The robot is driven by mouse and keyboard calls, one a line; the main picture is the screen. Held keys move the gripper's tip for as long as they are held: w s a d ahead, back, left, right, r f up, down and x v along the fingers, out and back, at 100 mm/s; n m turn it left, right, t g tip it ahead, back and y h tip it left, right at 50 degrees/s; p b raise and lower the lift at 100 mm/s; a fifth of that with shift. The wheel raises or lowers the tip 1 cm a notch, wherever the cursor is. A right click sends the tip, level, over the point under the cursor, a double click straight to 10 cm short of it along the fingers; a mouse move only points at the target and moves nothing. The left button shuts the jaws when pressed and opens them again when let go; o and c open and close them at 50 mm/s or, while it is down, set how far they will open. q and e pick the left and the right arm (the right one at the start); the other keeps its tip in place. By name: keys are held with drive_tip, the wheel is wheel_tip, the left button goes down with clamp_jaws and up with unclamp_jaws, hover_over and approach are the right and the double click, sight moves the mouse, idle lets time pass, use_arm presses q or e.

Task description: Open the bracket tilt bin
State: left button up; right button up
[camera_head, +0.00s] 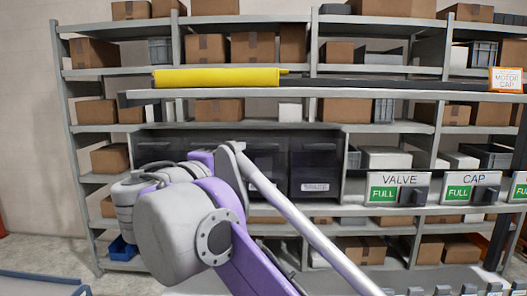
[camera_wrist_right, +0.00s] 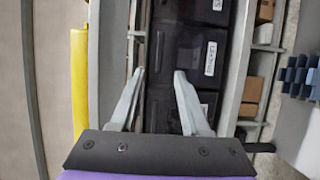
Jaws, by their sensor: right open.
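A row of dark tilt bins (camera_head: 317,160) sits in a grey frame on the middle shelf in the head view. A small white label shows low on the right one, too blurred to read surely. My arm hides part of the row, so I cannot tell which bin is the bracket bin. No front is clearly tilted out. In the right wrist view my right gripper (camera_wrist_right: 160,76) is open and empty, its fingers pointing toward the dark bins. A labelled dark bin (camera_wrist_right: 210,78) lies just right of the fingers, apparently beyond them. My left gripper is not in view.
A yellow roll (camera_head: 217,77) lies along a rail above the bins. Right of the bins are VALVE (camera_head: 399,180) and CAP (camera_head: 471,179) signs with green FULL plates. Cardboard boxes (camera_head: 254,47) fill the other shelves. A blue bin (camera_head: 122,249) stands low at left.

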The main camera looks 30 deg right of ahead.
sight(260, 147)
drive_tip(key=x, duration=1)
drive_tip(key=shift+p, duration=0.35)
clamp_jaws()
idle(0.9)
